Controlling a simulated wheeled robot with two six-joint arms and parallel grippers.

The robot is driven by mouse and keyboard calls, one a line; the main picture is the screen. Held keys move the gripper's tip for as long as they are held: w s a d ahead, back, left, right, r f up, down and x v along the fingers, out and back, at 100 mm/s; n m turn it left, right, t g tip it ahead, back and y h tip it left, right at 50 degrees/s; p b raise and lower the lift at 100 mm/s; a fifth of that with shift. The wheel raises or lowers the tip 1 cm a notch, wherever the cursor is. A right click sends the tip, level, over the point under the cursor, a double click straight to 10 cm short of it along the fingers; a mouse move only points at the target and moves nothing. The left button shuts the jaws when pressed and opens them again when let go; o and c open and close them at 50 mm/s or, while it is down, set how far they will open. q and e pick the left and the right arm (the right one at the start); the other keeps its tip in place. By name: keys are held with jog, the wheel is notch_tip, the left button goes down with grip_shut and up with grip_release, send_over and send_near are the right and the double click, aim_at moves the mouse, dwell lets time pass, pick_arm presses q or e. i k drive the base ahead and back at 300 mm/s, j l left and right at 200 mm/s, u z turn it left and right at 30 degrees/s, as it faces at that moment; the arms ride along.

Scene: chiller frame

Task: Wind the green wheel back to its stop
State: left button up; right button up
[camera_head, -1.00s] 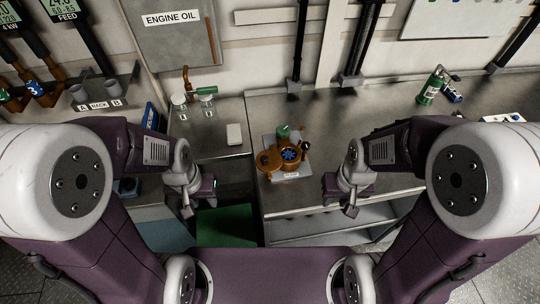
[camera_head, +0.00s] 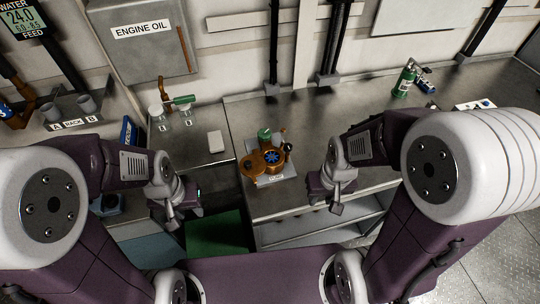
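No green wheel on the left wall pipes shows now; a blue wheel (camera_head: 5,108) on a brown valve (camera_head: 22,112) is cut by the left edge. On the bench, an orange-brown pump-like unit (camera_head: 254,163) carries a blue star-shaped wheel (camera_head: 272,156) and a green cylindrical part (camera_head: 264,136); I cannot tell whether that part is a wheel. My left gripper (camera_head: 180,207) hangs left of the unit, over the gap between benches. My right gripper (camera_head: 328,200) hangs right of it, near the bench front. Both are apart from the unit. Their finger openings are too small to read.
An engine oil tank (camera_head: 150,40) is on the wall. The bench (camera_head: 330,115) between is clear.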

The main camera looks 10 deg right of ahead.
aim_at(264, 135)
jog(key=l+u, duration=0.25)
jog(key=u, duration=0.2)
jog(key=k+l+u, duration=0.1)
jog(key=l+u, duration=0.15)
jog(key=u, duration=0.2)
jog(key=k+l+u, duration=0.1)
jog(key=u, duration=0.35)
jog(key=k+l, duration=0.05)
jog(key=l, duration=0.05)
